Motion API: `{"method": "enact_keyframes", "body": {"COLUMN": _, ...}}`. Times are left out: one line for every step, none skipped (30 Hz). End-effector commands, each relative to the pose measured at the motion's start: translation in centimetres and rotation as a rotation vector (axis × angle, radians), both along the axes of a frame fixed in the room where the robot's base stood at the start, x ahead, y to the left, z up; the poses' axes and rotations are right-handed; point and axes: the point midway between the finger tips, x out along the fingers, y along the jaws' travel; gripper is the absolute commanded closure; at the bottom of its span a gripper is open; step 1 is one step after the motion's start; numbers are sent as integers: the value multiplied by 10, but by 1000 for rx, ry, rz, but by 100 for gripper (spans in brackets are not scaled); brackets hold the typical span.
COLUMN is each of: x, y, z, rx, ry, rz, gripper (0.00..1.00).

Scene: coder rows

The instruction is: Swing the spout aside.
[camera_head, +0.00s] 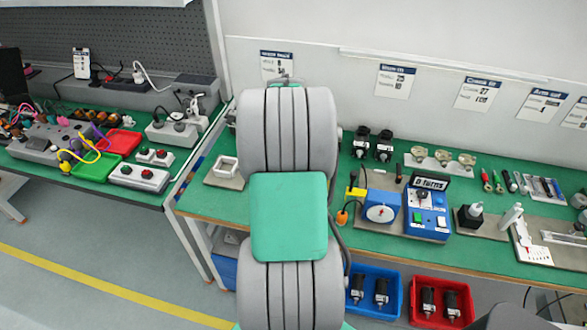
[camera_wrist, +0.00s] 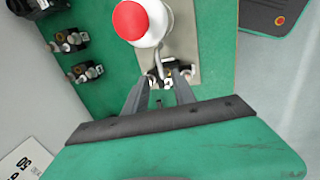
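In the wrist view a white cylinder with a round red top (camera_wrist: 131,20) stands over a grey plate on the green bench. A thin curved grey metal tube, which looks like the spout (camera_wrist: 159,62), comes down beside it towards my fingertips. My gripper (camera_wrist: 161,78) has its two grey fingers apart, with the lower end of the tube and a small dark and white part (camera_wrist: 181,71) near the tips. I cannot tell whether a finger touches the tube. In the head view my own arm hides this spot and my gripper.
The green bench (camera_head: 460,247) carries a blue box with a round dial (camera_head: 381,213) and several tools to the right. Black fittings (camera_head: 361,142) stand right of my arm. A blue bin (camera_head: 373,310) and a red bin (camera_head: 441,318) sit below. Another bench is at left.

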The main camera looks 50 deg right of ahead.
Motion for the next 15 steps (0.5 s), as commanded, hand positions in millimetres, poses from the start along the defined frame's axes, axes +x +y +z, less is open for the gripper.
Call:
{"method": "enact_keyframes", "body": {"x": 0, "y": -1, "z": -10, "rx": 4, "ry": 3, "rz": 0, "gripper": 68}}
{"method": "enact_keyframes", "body": {"x": 1, "y": -2, "z": -15, "rx": 4, "ry": 3, "rz": 0, "gripper": 68}}
{"method": "enact_keyframes", "body": {"x": 2, "y": -3, "z": -23, "rx": 3, "ry": 2, "rz": 0, "gripper": 68}}
{"method": "enact_keyframes", "body": {"x": 2, "y": -4, "z": -29, "rx": 4, "ry": 3, "rz": -1, "gripper": 68}}
{"method": "enact_keyframes", "body": {"x": 2, "y": -5, "z": -34, "rx": 4, "ry": 1, "rz": -1, "gripper": 68}}
{"method": "enact_keyframes", "body": {"x": 3, "y": -6, "z": -40, "rx": 4, "ry": 1, "rz": -1, "gripper": 68}}
{"method": "enact_keyframes", "body": {"x": 4, "y": -7, "z": -44, "rx": 3, "ry": 1, "rz": -1, "gripper": 68}}
{"method": "enact_keyframes", "body": {"x": 4, "y": -8, "z": -46, "rx": 1, "ry": -1, "rz": -1, "gripper": 68}}
{"method": "enact_keyframes", "body": {"x": 4, "y": -9, "z": -50, "rx": 1, "ry": -1, "rz": -1, "gripper": 68}}
{"method": "enact_keyframes", "body": {"x": 5, "y": -9, "z": -52, "rx": 1, "ry": -1, "rz": -1, "gripper": 68}}
{"method": "enact_keyframes", "body": {"x": 5, "y": -9, "z": -53, "rx": 0, "ry": -1, "rz": -1, "gripper": 68}}
{"method": "enact_keyframes", "body": {"x": 5, "y": -9, "z": -54, "rx": 1, "ry": -1, "rz": -2, "gripper": 68}}
{"method": "enact_keyframes", "body": {"x": 5, "y": -9, "z": -54, "rx": 1, "ry": -1, "rz": -2, "gripper": 68}}
{"method": "enact_keyframes", "body": {"x": 5, "y": -9, "z": -54, "rx": 0, "ry": -2, "rz": -2, "gripper": 68}}
{"method": "enact_keyframes", "body": {"x": 5, "y": -9, "z": -54, "rx": 0, "ry": -2, "rz": -2, "gripper": 68}}
